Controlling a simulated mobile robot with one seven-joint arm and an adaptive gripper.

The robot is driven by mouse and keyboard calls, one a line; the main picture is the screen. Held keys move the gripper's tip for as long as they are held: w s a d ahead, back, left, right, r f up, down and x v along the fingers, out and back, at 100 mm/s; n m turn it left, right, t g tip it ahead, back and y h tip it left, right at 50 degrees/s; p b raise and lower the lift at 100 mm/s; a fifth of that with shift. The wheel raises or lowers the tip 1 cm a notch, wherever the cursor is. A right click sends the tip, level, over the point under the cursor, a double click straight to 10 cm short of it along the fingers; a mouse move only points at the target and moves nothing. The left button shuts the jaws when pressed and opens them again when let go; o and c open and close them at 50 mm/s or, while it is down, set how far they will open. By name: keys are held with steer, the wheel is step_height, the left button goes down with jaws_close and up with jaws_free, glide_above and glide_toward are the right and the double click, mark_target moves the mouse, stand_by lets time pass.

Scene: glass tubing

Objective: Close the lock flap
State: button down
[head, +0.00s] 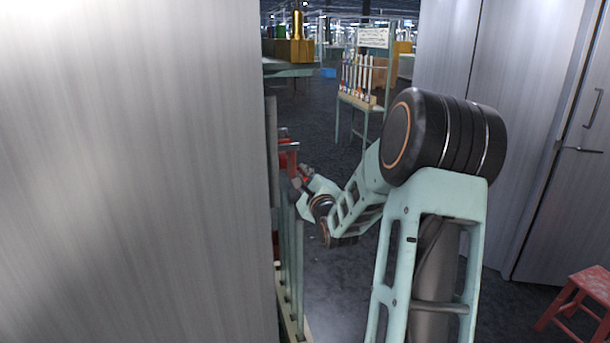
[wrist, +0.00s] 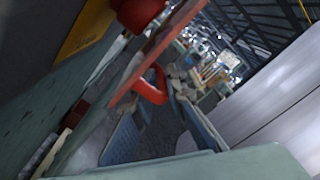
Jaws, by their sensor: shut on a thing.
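The lock flap appears to be the red flat part (wrist: 158,52) that runs slantwise across the wrist view. A curved red handle (wrist: 152,88) stands out from it. In the head view a red part (head: 287,157) shows at the edge of the big grey panel. My gripper (head: 299,183) is beside it, small and partly hard to make out. In the wrist view my gripper's fingers (wrist: 156,104) reach up to the red handle and are shut on it. The exact contact is blurred, and the panel hides most of the unit behind it in the head view.
A large grey metal panel (head: 130,170) fills the left of the head view. A rack with upright tubes (head: 358,80) stands farther back. Grey cabinets (head: 510,120) and a red stool (head: 582,298) are at the right. Dark floor (head: 345,285) lies open between.

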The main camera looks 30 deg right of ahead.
steer(key=shift+w+a+r, duration=0.15)
steer(key=shift+r, duration=0.4)
steer(key=c, duration=2)
jaws_free()
steer(key=shift+c, duration=0.2)
steer(key=shift+f, duration=0.25)
steer(key=v, duration=1.2)
steer(key=shift+f, duration=0.15)
